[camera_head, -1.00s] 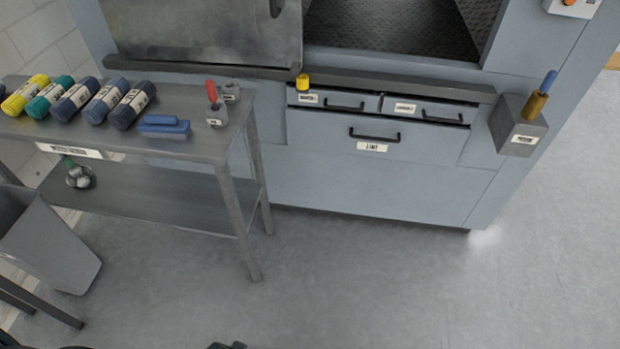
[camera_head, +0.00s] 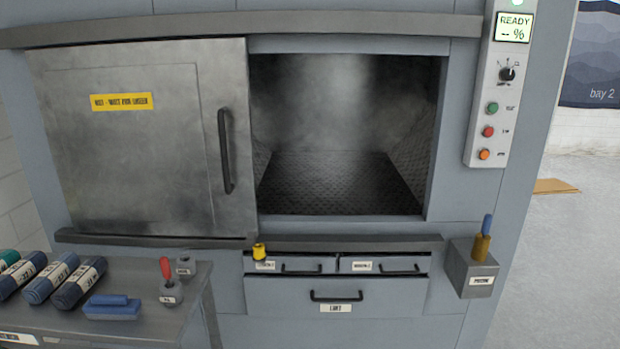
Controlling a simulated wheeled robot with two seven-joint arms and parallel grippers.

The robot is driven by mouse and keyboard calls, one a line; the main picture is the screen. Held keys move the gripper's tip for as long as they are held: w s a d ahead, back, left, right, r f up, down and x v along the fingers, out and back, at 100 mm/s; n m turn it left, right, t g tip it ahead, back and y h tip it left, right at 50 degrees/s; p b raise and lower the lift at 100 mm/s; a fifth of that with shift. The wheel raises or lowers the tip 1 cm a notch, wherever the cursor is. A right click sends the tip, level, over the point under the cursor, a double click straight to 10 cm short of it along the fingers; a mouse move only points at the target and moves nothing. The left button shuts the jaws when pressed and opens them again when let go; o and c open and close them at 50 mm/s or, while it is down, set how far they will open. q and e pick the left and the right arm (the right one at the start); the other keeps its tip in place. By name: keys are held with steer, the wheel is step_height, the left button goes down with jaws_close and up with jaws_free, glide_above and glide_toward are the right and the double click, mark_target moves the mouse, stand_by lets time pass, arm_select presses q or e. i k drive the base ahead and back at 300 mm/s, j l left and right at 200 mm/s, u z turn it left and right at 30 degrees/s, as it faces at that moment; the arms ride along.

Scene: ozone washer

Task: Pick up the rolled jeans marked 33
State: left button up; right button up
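Several rolled garments with white paper bands lie in a row on the metal table (camera_head: 170,325) at the lower left. A dark navy roll (camera_head: 72,292) is at the right end of the row. A blue roll (camera_head: 43,287) lies beside it, then a dark blue roll (camera_head: 15,280). A teal roll (camera_head: 8,258) is cut by the left edge. The band markings are too small to read, so I cannot tell which roll is marked 33. Neither of my grippers is in view.
A blue block (camera_head: 112,308) and a red-handled tool in a grey holder (camera_head: 170,293) stand right of the rolls. Behind is the washer, its sliding door (camera_head: 150,180) at the left and its dark chamber (camera_head: 340,185) open. A grey box (camera_head: 472,275) juts out at right.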

mark_target(39, 289)
steer(key=u, duration=1.45)
steer(key=i+l, duration=0.3)
steer(key=l, duration=0.2)
steer(key=i+l, duration=0.35)
steer(key=l, duration=0.15)
steer(key=i+l, duration=0.3)
steer(key=l, duration=0.2)
steer(key=z, duration=0.05)
